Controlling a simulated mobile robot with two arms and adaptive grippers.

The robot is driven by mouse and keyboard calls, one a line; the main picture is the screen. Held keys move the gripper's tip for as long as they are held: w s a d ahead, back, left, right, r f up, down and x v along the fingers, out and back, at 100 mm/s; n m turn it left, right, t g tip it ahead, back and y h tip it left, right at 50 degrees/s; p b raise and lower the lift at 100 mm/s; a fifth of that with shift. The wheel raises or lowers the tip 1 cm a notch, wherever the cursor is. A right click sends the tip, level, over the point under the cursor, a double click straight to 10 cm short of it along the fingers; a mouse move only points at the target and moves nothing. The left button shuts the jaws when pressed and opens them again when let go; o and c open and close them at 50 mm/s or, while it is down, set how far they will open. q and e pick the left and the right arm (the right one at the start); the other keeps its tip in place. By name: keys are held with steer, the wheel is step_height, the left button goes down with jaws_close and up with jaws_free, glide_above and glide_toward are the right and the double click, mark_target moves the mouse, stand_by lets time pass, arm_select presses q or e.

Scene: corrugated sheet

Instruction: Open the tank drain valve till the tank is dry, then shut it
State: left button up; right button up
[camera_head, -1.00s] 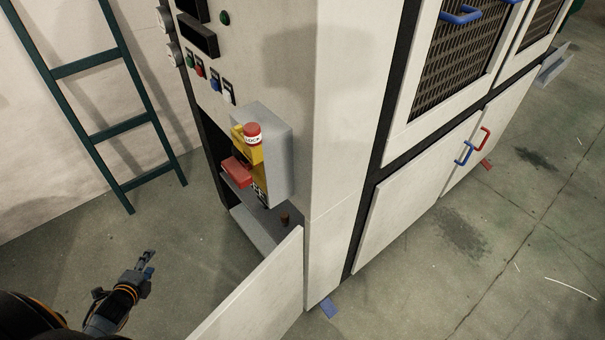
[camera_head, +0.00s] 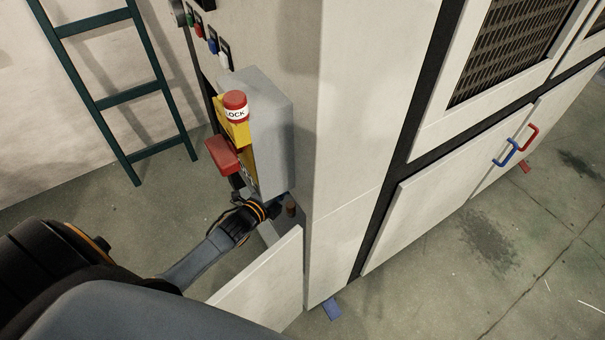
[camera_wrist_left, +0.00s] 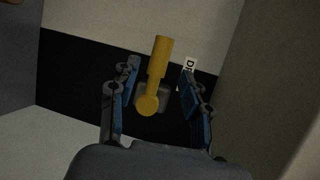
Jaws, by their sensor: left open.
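The yellow drain valve handle (camera_wrist_left: 159,58) shows in the left wrist view, with a round knob end and a grey mount behind it. A white label (camera_wrist_left: 189,67) with partly hidden letters, beginning "D", is beside it. My left gripper (camera_wrist_left: 158,73) is open, with a blue-padded finger on either side of the handle; I cannot tell whether either touches it. In the head view my left arm reaches into the low cabinet opening, where the gripper (camera_head: 272,211) is partly hidden and the valve is out of sight. The tank's inside is not visible. My right gripper is not in view.
An open cabinet door (camera_head: 262,280) stands close beside my left forearm. A grey box (camera_head: 264,130) with a red-topped lock (camera_head: 235,104) and red handle (camera_head: 221,155) overhangs the opening. A green ladder (camera_head: 128,95) leans at the left wall.

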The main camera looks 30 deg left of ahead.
arm_select(q)
steer(key=b+x, duration=0.1)
steer(key=x, duration=0.1)
steer(key=b+x, duration=0.1)
steer(key=x, duration=0.2)
steer(key=shift+a+f, duration=0.1)
steer(key=shift+f, duration=0.1)
steer(key=shift+w+b, duration=0.55)
steer(key=shift+w, duration=0.15)
jaws_close()
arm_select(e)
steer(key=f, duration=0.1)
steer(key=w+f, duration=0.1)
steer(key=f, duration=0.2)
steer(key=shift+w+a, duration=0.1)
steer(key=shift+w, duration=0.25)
